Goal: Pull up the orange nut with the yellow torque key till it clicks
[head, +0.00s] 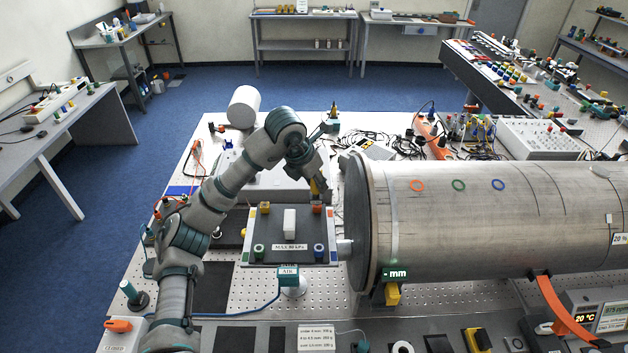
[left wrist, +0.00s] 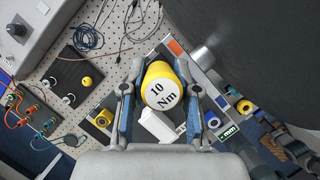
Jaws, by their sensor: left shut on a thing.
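My left gripper (head: 316,182) is shut on the yellow torque key (head: 315,189), upright over the far right corner of the dark plate (head: 275,228). In the left wrist view, the key's white top reads "10 Nm" (left wrist: 162,93) between the two fingers (left wrist: 160,112). The orange nut (head: 317,207) is at that corner, just below the key. I cannot tell whether the key sits on it. The nut is hidden in the left wrist view.
A white block (head: 290,222) stands mid-plate. Yellow (head: 265,207), green (head: 259,251) and blue (head: 319,251) nuts are at the other corners. A large metal pipe (head: 480,220) stands close on the right. Cables (head: 350,140) lie behind.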

